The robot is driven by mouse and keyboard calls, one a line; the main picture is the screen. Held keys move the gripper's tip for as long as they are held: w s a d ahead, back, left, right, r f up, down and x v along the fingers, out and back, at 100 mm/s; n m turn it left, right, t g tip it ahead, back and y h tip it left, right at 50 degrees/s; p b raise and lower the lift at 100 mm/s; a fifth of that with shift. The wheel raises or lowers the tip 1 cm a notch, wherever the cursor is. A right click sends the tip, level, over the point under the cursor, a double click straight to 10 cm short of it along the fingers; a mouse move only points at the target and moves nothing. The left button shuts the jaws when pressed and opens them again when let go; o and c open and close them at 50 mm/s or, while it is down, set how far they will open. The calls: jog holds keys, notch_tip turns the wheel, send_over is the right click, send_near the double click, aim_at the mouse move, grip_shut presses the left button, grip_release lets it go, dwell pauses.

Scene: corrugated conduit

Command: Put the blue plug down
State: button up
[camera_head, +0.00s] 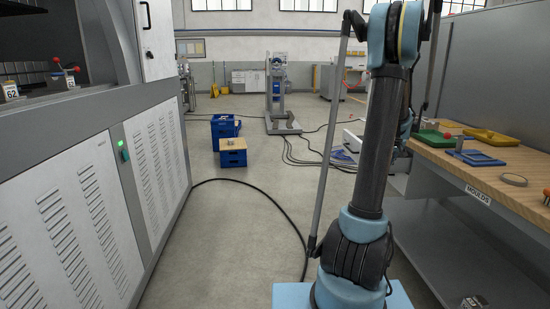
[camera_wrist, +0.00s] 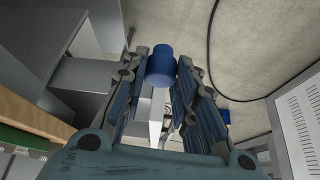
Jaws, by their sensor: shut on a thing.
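The blue plug (camera_wrist: 161,68) shows in the wrist view as a short blue cylinder between the fingertips. My gripper (camera_wrist: 161,60) is shut on it, with a finger on each side. The plug is held in the air, with the floor in the background beyond it. In the head view my arm stands right of centre and rises out of the top of the picture. I cannot make out the gripper or the plug there.
A wooden bench (camera_head: 523,173) labelled MOULDS stands at right, with a green tray (camera_head: 432,138), a yellow tray (camera_head: 490,137) and a blue tray (camera_head: 474,158). Blue crates (camera_head: 232,158) and a black cable (camera_head: 262,192) are on the floor. A grey machine (camera_head: 75,190) lines the left.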

jog(key=w+a+f, duration=0.1)
jog(key=a+f, duration=0.3)
jog(key=a, duration=0.6)
jog(key=w+a+f, duration=0.2)
jog(key=a+f, duration=0.3)
jog(key=a, duration=0.6)
jog(key=w+a+f+n, duration=0.1)
jog(key=a+f, duration=0.4)
jog(key=a, duration=0.5)
jog(key=shift+w+a+f, duration=0.25)
jog(key=shift+w+a, duration=0.1)
jog(key=shift+w, duration=0.25)
jog(key=shift+s, duration=0.1)
